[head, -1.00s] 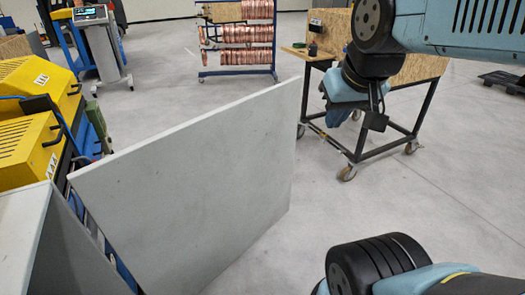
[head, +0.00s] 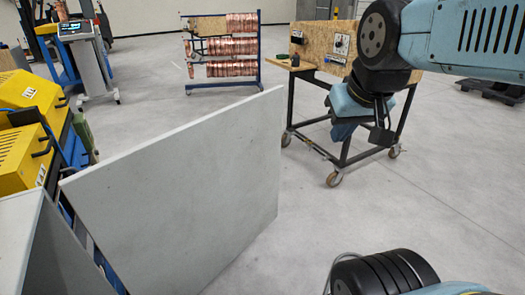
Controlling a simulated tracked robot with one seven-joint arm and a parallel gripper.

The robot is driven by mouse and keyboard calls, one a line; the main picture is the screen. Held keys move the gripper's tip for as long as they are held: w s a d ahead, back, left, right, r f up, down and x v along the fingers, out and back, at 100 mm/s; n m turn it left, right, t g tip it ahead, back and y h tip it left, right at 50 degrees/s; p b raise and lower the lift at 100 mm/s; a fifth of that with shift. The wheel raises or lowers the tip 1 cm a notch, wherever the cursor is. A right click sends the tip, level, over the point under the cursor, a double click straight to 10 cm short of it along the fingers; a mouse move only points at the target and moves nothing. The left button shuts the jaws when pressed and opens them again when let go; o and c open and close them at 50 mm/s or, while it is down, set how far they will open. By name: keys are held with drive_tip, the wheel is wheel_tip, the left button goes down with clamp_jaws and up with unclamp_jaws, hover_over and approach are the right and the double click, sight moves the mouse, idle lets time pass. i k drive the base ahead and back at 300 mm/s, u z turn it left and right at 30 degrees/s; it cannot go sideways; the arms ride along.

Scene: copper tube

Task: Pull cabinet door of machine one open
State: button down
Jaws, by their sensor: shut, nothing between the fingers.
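The cabinet door (head: 185,185), a large flat light grey panel, stands swung wide open from the grey cabinet (head: 18,235) at the lower left. Its free edge points toward the middle of the floor. My gripper (head: 350,128) hangs to the right of the door's free edge, clearly apart from it in the picture, at the end of my blue and black arm. It is shut and empty. Its fingertips are small and partly hidden by the wrist. The door's handle and the inside of the cabinet are hidden from this side.
Yellow machine housings (head: 28,95) stand at the left behind the cabinet. A control stand (head: 90,60) and a rack of copper coils (head: 225,55) are farther back. A wheeled bench (head: 315,85) stands behind my gripper.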

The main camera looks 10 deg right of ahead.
sight(167, 213)
drive_tip(key=z, duration=0.05)
drive_tip(key=i, duration=0.85)
drive_tip(key=u, duration=0.15)
